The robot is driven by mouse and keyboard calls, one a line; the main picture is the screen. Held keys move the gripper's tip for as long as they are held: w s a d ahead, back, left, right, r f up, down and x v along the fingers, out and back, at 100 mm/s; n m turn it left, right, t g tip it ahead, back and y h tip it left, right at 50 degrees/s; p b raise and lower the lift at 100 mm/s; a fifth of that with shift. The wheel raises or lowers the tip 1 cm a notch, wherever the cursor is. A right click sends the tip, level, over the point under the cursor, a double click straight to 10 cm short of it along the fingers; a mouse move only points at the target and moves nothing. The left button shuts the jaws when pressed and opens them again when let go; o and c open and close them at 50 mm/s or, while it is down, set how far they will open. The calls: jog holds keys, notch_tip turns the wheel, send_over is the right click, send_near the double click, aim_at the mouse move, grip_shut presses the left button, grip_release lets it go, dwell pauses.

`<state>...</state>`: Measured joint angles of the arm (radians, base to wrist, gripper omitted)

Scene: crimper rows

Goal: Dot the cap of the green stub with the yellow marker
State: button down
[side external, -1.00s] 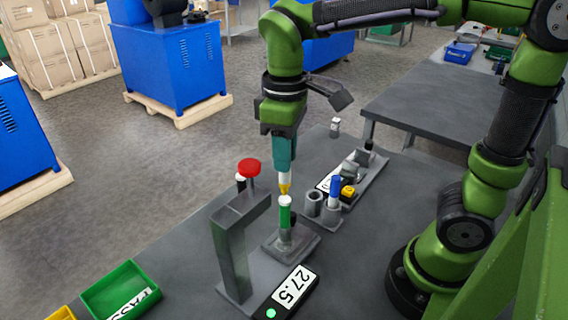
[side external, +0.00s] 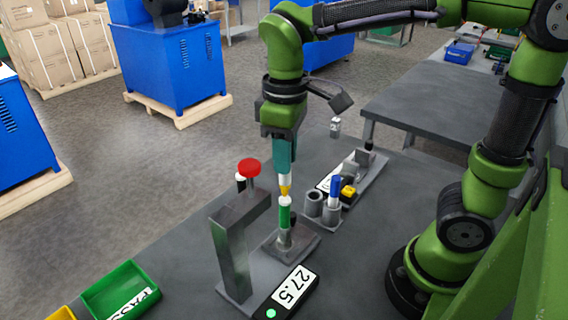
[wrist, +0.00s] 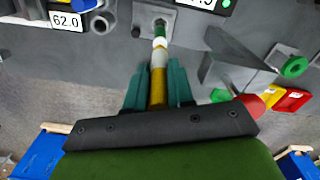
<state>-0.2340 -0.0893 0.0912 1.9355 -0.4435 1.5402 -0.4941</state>
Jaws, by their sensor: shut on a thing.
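My gripper (side external: 284,160) points straight down and is shut on the yellow marker. The marker (side external: 285,182) is upright, with a white section and a yellow tip below my fingers. It also shows between the teal fingers in the wrist view (wrist: 158,88). The green stub (side external: 284,217) stands upright in a grey holder (side external: 291,244), with a pale cap (side external: 285,201) on top. The marker tip is directly over the cap, touching it or very close; I cannot tell which. In the wrist view the green stub (wrist: 160,29) lines up beyond the marker.
A grey press frame with a red knob (side external: 249,168) stands close left of the stub. A display reading 27.5 (side external: 292,289) lies in front. A green bin (side external: 120,291) is at lower left.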

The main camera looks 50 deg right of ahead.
jog(key=shift+f, duration=0.45)
jog(key=shift+r, duration=0.1)
dwell(0.5)
jog(key=shift+r, duration=3.45)
jog(key=shift+w+f, duration=0.1)
jog(key=shift+w, duration=0.25)
jog(key=w+d+f+m, duration=0.4)
jog(key=w+d+f, duration=0.3)
jog(key=d+f, duration=0.3)
jog(key=shift+f, duration=0.6)
